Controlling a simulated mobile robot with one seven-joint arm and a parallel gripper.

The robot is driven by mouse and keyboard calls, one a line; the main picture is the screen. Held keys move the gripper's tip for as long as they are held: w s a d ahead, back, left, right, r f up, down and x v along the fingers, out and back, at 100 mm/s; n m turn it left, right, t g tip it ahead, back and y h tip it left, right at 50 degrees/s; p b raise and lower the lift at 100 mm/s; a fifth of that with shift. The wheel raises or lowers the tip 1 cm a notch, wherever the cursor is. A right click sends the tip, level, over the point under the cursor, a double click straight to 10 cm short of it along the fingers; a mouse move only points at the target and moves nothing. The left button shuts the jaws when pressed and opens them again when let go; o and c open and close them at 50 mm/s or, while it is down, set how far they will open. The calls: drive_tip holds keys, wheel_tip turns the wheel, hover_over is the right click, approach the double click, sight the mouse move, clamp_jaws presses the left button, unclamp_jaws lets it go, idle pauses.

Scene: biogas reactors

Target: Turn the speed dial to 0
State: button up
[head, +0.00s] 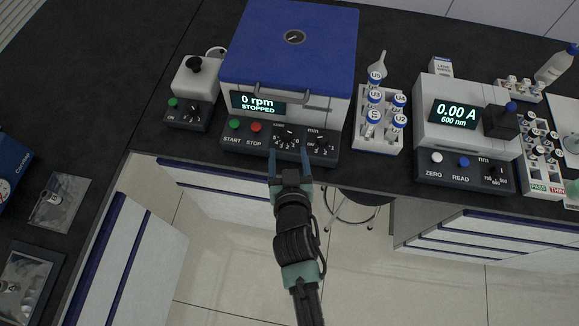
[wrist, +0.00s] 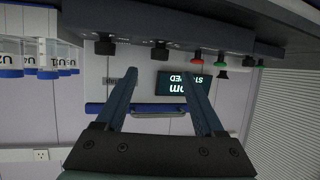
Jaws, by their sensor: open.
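The centrifuge has a blue lid (head: 292,45) and a display (head: 258,104) reading "0 rpm STOPPED". On its dark front panel, the speed dial (head: 289,135) is a small black knob with numbers around it. Its pointer direction is too small to read. My gripper (head: 289,152) is open and empty just in front of the panel, one finger to each side of the speed dial. In the wrist view my gripper (wrist: 158,76) has its fingers spread, and the speed dial (wrist: 160,50) shows beyond the tips, between them. I cannot tell whether either finger touches it.
The min dial (head: 320,140) sits close to the right finger. The red STOP button (head: 255,127) and green START button (head: 234,124) are to the left. A tube rack (head: 365,136) and a photometer (head: 462,125) stand to the right, a small stirrer (head: 195,80) to the left.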

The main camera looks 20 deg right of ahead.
drive_tip(key=shift+v, duration=2.5)
drive_tip(key=w+a+r+t, duration=0.2)
drive_tip(key=w+r+t, duration=0.15)
drive_tip(key=r, duration=0.85)
drive_tip(key=w+a+r+n+t, duration=0.15)
drive_tip(key=w+r, duration=0.25)
drive_tip(key=r, duration=0.7)
drive_tip(key=w+a+r+m+t, duration=0.1)
drive_tip(key=w+a+r+t, duration=0.2)
drive_tip(key=r, duration=0.9)
drive_tip(key=s+a+r+n+t+y, duration=0.1)
drive_tip(key=s+a+r+t, duration=0.1)
drive_tip(key=r, duration=0.7)
drive_tip(key=s+a+r+n+t+y, duration=0.1)
drive_tip(key=s+a+r+t+y, duration=0.1)
drive_tip(key=s+r, duration=0.3)
drive_tip(key=s+a+r+n+t+y, duration=0.1)
drive_tip(key=s+r, duration=0.3)
drive_tip(key=r, duration=0.9)
drive_tip(key=shift+a+t+y, duration=0.3)
drive_tip(key=shift+a+t, duration=0.1)
drive_tip(key=shift+t, duration=0.5)
drive_tip(key=shift+r+n, duration=0.1)
drive_tip(key=shift+n, duration=0.15)
